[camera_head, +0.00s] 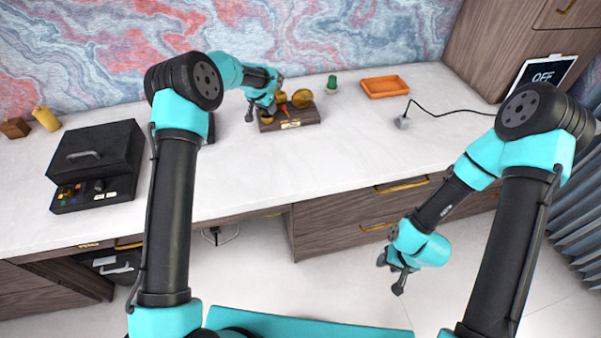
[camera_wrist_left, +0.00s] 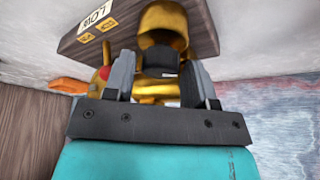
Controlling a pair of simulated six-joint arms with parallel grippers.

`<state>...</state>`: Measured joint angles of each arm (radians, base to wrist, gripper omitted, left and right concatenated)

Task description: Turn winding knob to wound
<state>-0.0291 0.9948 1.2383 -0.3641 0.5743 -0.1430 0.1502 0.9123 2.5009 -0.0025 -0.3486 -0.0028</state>
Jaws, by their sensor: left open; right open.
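A dark wooden block (camera_head: 290,124) with brass fittings stands on the white desk; it also fills the top of the left wrist view (camera_wrist_left: 75,45). A round brass piece (camera_head: 302,98) is on its right, and a small red part (camera_head: 285,110) sits near its middle. My left gripper (camera_head: 260,108) is at the block's left end. In the left wrist view its open fingers (camera_wrist_left: 158,80) are on either side of a brass piece (camera_wrist_left: 165,22) with a dark part below it; contact is unclear. My right gripper (camera_head: 393,275) is open and empty, low in front of the desk.
An orange tray (camera_head: 385,87) and a green-topped object (camera_head: 332,84) stand right of the block. A grey plug-like piece with a black cable (camera_head: 403,122) lies nearby. A black case (camera_head: 95,165) is at left. A tablet (camera_head: 545,75) reads OFF. The front desktop is clear.

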